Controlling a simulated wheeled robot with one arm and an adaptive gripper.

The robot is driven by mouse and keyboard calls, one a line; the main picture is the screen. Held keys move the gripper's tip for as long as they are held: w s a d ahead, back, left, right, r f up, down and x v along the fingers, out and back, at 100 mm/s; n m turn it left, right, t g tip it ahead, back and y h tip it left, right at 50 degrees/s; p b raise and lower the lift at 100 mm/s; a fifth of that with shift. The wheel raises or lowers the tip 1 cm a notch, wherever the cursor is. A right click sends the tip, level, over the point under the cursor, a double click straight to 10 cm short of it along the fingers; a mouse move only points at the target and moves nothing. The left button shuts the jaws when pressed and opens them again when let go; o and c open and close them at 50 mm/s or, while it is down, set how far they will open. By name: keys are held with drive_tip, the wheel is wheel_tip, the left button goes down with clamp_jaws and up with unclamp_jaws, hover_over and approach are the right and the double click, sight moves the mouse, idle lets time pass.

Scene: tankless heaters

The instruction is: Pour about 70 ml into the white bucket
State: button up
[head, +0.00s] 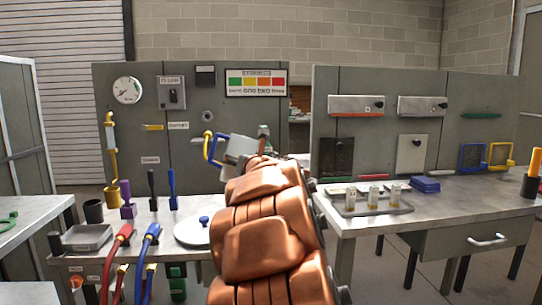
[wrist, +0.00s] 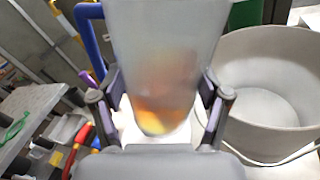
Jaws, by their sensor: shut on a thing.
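My gripper (wrist: 158,100) is shut on a translucent grey jug (wrist: 165,40), with one finger on each side of it. An orange-yellow patch shows low in the jug; I cannot tell how much liquid that is. The jug's blue handle (wrist: 90,40) is at its left. In the head view the pale jug (head: 238,148) is up beyond my copper arm, its blue handle (head: 210,148) to the left, and it looks tilted. The white bucket (wrist: 295,45) stands open to the right of the jug in the wrist view. Its visible inside looks empty. My arm hides the gripper in the head view.
A white lid with a blue knob (head: 197,232) lies on the left bench. Red (head: 117,245) and blue (head: 147,243) hoses rise at its front. A tray (head: 368,207) with several small vessels stands on the right bench. A gap separates the benches.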

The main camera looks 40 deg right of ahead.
sight(247, 151)
drive_tip(key=r+p, duration=0.1)
drive_tip(key=r+m+p, duration=0.1)
drive_tip(key=p, duration=0.1)
drive_tip(key=shift+d, duration=0.25)
drive_tip(key=m+p, duration=0.1)
drive_tip(key=p, duration=0.1)
drive_tip(key=d+p, duration=0.1)
drive_tip(key=p, duration=0.1)
drive_tip(key=shift+f+m+y, duration=0.3)
drive_tip(key=shift+m+y, duration=0.1)
drive_tip(key=r+m+p, duration=0.1)
drive_tip(key=p, duration=0.4)
drive_tip(key=shift+s+d+r+m, duration=0.1)
drive_tip(key=shift+r+m, duration=0.1)
drive_tip(key=shift+m, duration=0.1)
drive_tip(key=shift+f+m+g+y+p, duration=0.3)
drive_tip(key=shift+f+m+p, duration=0.1)
drive_tip(key=shift+p, duration=0.75)
drive_tip(key=shift+f+m+p, duration=0.1)
drive_tip(key=shift+m+p, duration=0.3)
drive_tip(key=shift+p, duration=0.1)
drive_tip(key=shift+m+y+p, duration=0.3)
drive_tip(key=shift+m+p, duration=0.4)
drive_tip(key=shift+p, duration=1.4)
drive_tip(key=shift+f+p, duration=0.25)
drive_tip(key=shift+p, duration=0.05)
drive_tip(key=shift+m+p, duration=0.4)
drive_tip(key=shift+p, duration=1.05)
